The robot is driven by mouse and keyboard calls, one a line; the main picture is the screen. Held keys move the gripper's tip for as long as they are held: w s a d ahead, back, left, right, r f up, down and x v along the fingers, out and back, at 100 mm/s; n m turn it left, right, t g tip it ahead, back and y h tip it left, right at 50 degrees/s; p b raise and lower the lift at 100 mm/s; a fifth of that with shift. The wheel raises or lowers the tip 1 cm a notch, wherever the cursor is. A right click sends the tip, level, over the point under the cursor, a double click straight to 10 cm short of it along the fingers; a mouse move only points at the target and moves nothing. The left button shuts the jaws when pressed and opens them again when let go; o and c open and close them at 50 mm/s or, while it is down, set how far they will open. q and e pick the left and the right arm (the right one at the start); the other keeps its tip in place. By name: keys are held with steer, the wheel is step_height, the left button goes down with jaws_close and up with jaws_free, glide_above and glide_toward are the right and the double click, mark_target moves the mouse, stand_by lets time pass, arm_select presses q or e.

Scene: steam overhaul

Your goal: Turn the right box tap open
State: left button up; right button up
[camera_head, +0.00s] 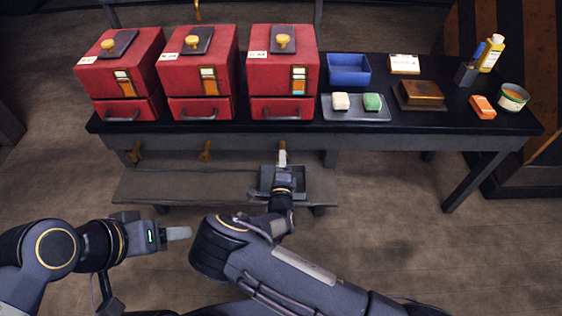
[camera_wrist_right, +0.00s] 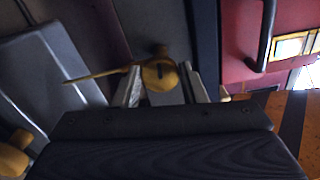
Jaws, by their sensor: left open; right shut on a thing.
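The right red box (camera_head: 283,65) stands on the bench as the rightmost of three. Below it, under the bench edge, is its brass tap, seen in the right wrist view (camera_wrist_right: 160,75) with a thin brass piece reaching left. My right gripper (camera_head: 282,158) is at this tap, and in the right wrist view its two fingers (camera_wrist_right: 163,92) are on either side of the tap body, shut on it. The gripper mostly hides the tap in the head view. My left gripper (camera_head: 180,233) is open and empty, low at the left, away from the boxes.
The middle tap (camera_head: 205,150) and left tap (camera_head: 135,152) hang below the bench front. A grey tray (camera_head: 304,192) sits on the lower shelf (camera_head: 200,186) under my right gripper. A blue bin (camera_head: 348,70) and small items stand on the bench (camera_head: 440,118) at right.

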arm_select(q)
steer(key=shift+r, duration=0.15)
arm_select(e)
steer(key=shift+f+n, duration=0.1)
steer(key=shift+n, duration=0.8)
steer(key=o, duration=1)
